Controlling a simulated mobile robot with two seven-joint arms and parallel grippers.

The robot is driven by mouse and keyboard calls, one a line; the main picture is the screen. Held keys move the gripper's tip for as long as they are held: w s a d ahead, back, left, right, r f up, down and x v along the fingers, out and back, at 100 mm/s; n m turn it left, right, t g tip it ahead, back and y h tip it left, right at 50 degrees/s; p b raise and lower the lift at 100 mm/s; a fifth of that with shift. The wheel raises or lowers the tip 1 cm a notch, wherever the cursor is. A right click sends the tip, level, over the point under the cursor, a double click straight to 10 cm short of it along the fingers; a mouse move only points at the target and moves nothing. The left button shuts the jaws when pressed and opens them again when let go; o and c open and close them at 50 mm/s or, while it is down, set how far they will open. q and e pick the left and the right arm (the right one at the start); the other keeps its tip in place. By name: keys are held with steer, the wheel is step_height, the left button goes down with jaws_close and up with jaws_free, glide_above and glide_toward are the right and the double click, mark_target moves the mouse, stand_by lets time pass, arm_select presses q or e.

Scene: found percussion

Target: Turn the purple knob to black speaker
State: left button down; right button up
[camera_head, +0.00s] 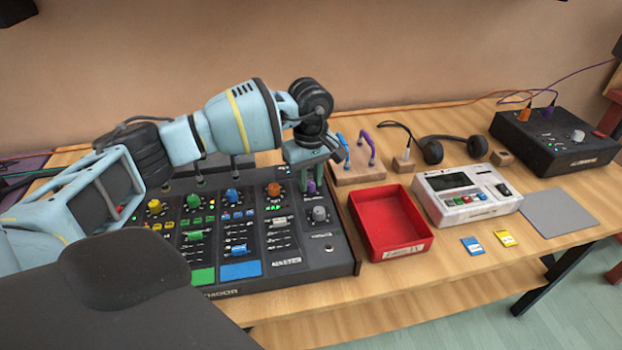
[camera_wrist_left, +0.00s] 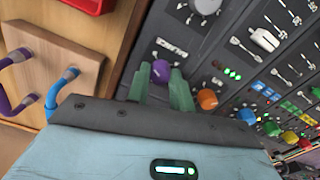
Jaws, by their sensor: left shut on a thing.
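The purple knob (camera_head: 311,186) sits at the upper right of the black mixer panel (camera_head: 322,256). My left gripper (camera_head: 308,176) reaches down over it from above. In the left wrist view the purple knob (camera_wrist_left: 160,71) is between the two green fingertips (camera_wrist_left: 160,80), which are shut on it. A small white printed marking (camera_wrist_left: 171,47) lies beside the knob; I cannot make out a black speaker symbol in it. The way the knob points is hidden or too small to read. My right gripper is not in view.
An orange knob (camera_head: 273,189) and a grey knob (camera_head: 319,214) are close to the purple one. Right of the mixer are a wooden block with blue and purple cables (camera_head: 358,175), a red tray (camera_head: 367,238), a white device (camera_head: 437,185) and headphones (camera_head: 478,146).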

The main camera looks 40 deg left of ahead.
mark_target(310, 183)
arm_select(q)
steer(key=shift+m, duration=1.3)
steer(key=c, duration=1.2)
jaws_free()
steer(key=shift+c, duration=0.2)
steer(key=shift+r+b, duration=0.3)
steer(key=shift+r, duration=3.6)
steer(key=shift+f, duration=0.1)
